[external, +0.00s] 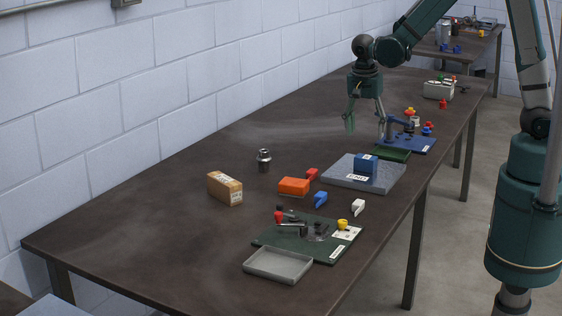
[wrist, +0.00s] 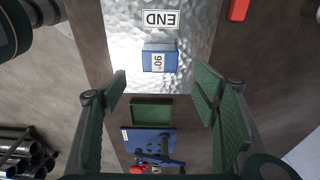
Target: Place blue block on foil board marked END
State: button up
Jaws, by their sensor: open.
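The blue block (external: 366,167) stands upright on the silver foil board (external: 388,184), near the middle of its far right part. The board's END label also shows in the external view (external: 356,178), in front of the block. My gripper (external: 366,120) is open and empty, raised above the table beyond the board. In the wrist view its green fingers (wrist: 160,76) are spread apart, clear of the block.
A green tray (external: 393,154) and a blue fixture board (external: 412,143) with parts lie past the foil board. Orange (external: 294,187), red, blue and white pieces lie in front of it. A green fixture board (external: 275,240) and grey tray (external: 277,265) are nearest the camera.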

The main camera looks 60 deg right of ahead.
jog(key=shift+r, duration=0.1)
dwell(0.3)
jog(key=s+a+r+n+t+y, duration=0.1)
jog(key=s+a+r+n+t, duration=0.1)
jog(key=s+r+n, duration=0.7)
jog(key=s+a+r+n+t, duration=0.2)
jog(key=s+r+n+t, duration=0.3)
jog(key=s+r+n, duration=0.4)
jog(key=shift+s+r+y, duration=0.4)
jog(key=shift+s+r, duration=0.45)
jog(key=shift+f, duration=0.1)
notch_tip(320, 180, down, 6)
jog(key=b, duration=0.6)
dwell(1.4)
